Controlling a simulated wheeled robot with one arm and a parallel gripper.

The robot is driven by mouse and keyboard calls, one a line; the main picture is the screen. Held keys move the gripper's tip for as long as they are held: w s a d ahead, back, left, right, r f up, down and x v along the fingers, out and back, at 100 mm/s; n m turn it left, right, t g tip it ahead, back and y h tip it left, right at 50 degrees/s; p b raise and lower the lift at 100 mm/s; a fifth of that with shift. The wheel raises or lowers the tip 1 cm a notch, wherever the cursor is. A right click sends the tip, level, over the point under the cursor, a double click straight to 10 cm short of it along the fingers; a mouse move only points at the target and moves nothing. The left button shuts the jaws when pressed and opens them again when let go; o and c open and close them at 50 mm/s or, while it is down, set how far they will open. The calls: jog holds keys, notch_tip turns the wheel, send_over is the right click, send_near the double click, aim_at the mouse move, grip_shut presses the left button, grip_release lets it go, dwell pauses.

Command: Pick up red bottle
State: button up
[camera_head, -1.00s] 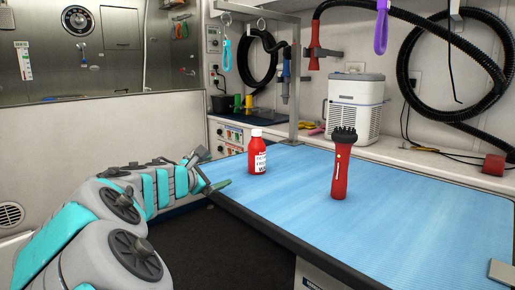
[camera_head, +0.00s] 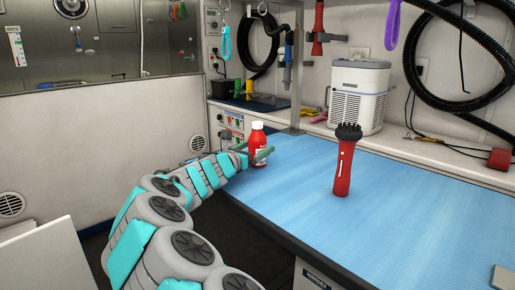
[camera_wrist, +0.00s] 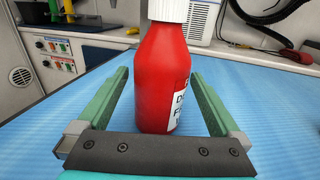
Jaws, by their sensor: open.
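The red bottle (camera_head: 257,146) has a white cap and a white label. It stands upright on the blue table mat (camera_head: 400,215), near the table's left edge. My gripper (camera_head: 255,154) is at the bottle, low over the mat. In the wrist view the red bottle (camera_wrist: 163,80) stands between the two green fingers of my gripper (camera_wrist: 158,98). Gaps show between the bottle and both fingers, so the jaws are open around it. The top of the cap is cut off in the wrist view.
A red brush-like tool (camera_head: 344,165) with a black bristled head stands on the mat to the right. A metal post (camera_head: 296,75) and a white appliance (camera_head: 358,97) stand behind. The mat between bottle and tool is clear.

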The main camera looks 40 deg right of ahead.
aim_at(262, 144)
jog(key=shift+x, duration=1.7)
jog(key=shift+c, duration=0.2)
grip_shut()
jog(key=shift+r, duration=0.1)
